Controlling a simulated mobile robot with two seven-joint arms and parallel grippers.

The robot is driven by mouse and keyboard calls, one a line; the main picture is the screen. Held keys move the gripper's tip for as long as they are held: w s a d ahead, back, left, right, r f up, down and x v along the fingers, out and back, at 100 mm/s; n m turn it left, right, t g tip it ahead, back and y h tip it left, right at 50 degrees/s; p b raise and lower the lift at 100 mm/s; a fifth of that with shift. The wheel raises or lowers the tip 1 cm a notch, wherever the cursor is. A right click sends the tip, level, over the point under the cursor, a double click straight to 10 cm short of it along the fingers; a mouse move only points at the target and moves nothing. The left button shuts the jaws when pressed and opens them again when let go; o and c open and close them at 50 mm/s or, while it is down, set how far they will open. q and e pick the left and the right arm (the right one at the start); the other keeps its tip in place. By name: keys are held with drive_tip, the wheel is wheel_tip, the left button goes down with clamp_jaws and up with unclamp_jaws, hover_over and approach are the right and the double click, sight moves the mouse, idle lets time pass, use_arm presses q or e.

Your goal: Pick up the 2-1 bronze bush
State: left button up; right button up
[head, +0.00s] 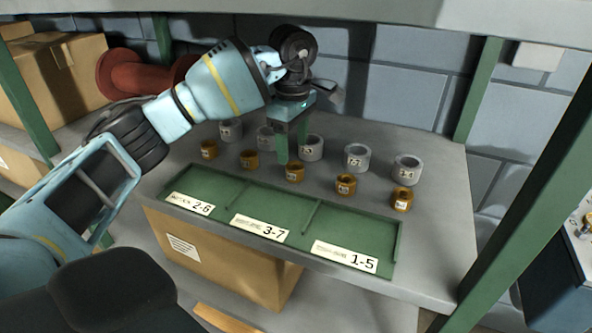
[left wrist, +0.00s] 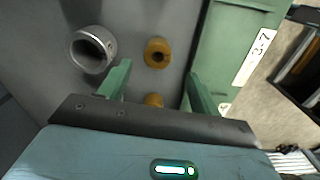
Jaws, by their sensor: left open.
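Several small bronze bushes stand in a row on the grey shelf: one at the left (head: 209,149), a second (head: 250,160), a middle one (head: 294,172), a fourth (head: 346,185) and one at the right end (head: 402,200). Their tags are too small to read surely, so I cannot tell which is 2-1. My left gripper (head: 292,150) points down, open, above the shelf near the middle bush. In the left wrist view, one bronze bush (left wrist: 157,52) lies beyond the open fingers (left wrist: 158,76). Another (left wrist: 154,100) shows between them, partly hidden by the gripper body. My right gripper is not seen.
Several larger grey bushes (head: 357,156) stand in a row behind; one shows in the left wrist view (left wrist: 92,50). A green tray (head: 225,182) with compartments labelled 2-6, 3-7 and 1-5 lies in front. Green posts (head: 478,88) flank the shelf.

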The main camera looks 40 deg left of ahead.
sight(295, 165)
use_arm(q)
drive_tip(key=shift+w+d+f, duration=0.1)
drive_tip(key=shift+f, duration=1.5)
drive_tip(key=shift+w+f, duration=0.1)
drive_tip(key=shift+f, duration=1.5)
drive_tip(key=c, duration=1.3)
drive_tip(key=shift+o, duration=0.2)
drive_tip(key=shift+r, duration=0.1)
drive_tip(key=shift+r, duration=1.45)
drive_tip(key=shift+s+d+r, duration=0.1)
drive_tip(key=shift+s+r, duration=0.05)
drive_tip(key=shift+r, duration=0.15)
drive_tip(key=s+d, duration=0.2)
drive_tip(key=s, duration=0.2)
drive_tip(key=s+d+r, duration=0.1)
drive_tip(key=s+d, duration=0.2)
drive_tip(key=s, duration=0.2)
drive_tip(key=s+d, duration=0.2)
drive_tip(key=s, duration=0.2)
drive_tip(key=shift+s+d+r+b, duration=0.2)
drive_tip(key=shift+s+b, duration=0.1)
drive_tip(key=shift+s, duration=0.1)
